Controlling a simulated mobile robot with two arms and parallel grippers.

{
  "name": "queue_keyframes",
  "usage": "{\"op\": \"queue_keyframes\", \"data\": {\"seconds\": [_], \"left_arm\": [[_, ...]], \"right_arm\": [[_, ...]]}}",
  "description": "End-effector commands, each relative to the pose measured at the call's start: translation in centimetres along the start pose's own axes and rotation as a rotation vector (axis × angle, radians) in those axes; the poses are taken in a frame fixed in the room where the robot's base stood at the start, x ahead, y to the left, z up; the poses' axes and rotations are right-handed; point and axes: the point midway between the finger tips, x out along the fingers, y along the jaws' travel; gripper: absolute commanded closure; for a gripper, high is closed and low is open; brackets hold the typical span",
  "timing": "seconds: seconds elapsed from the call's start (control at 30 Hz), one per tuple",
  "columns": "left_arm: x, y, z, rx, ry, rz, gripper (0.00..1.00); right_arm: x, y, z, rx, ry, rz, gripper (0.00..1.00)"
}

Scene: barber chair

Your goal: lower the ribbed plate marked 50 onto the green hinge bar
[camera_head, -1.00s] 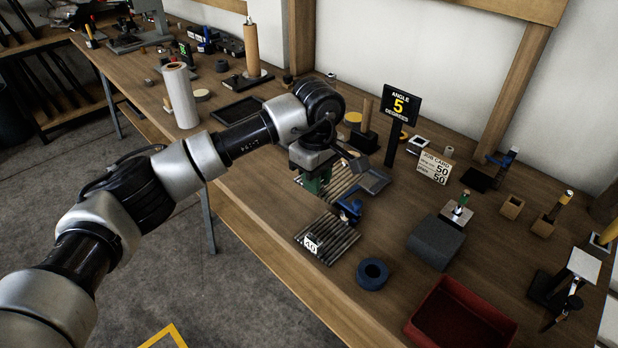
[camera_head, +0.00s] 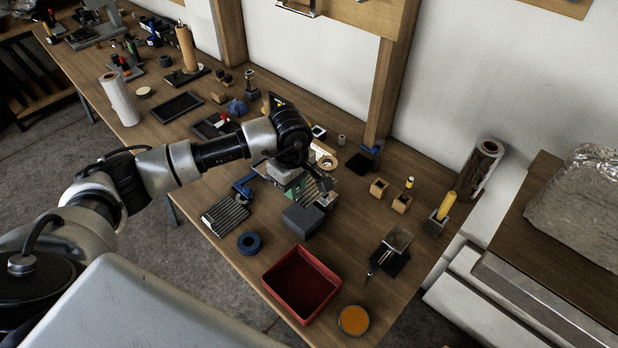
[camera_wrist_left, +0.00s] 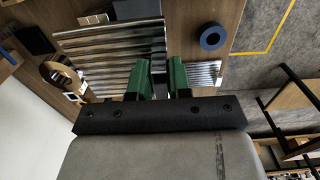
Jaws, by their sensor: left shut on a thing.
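My left gripper (camera_head: 297,190) is above the bench, just behind a dark grey block. In the left wrist view, its green fingers (camera_wrist_left: 160,80) are close together. A shiny ribbed metal plate (camera_wrist_left: 105,50) lies against them and extends to the left; I take it as the held thing. I cannot read a number on it. In the head view the gripper and arm largely hide it. Another ribbed plate (camera_head: 225,215) lies near the bench's front edge, with blue hardware (camera_head: 244,185) behind it. I cannot pick out a green hinge bar apart from the green fingers. My right gripper is out of view.
The dark grey block (camera_head: 303,219) stands in front of the gripper. A blue ring (camera_head: 249,242), a red bin (camera_head: 301,284) and an orange-topped round tin (camera_head: 353,320) are nearer the front. Small wooden blocks (camera_head: 379,188) stand to the right. Some bench between them is bare.

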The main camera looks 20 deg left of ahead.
Motion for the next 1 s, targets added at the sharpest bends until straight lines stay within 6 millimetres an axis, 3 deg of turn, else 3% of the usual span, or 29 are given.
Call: {"op": "queue_keyframes", "data": {"seconds": [0.33,1.0], "left_arm": [[1.4,0.0,0.0,-0.001,0.0,0.001,1.0],[6.0,0.0,0.0,0.0,0.0,0.001,1.0]], "right_arm": [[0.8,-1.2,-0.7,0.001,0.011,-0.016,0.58],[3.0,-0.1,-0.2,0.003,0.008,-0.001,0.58]]}}
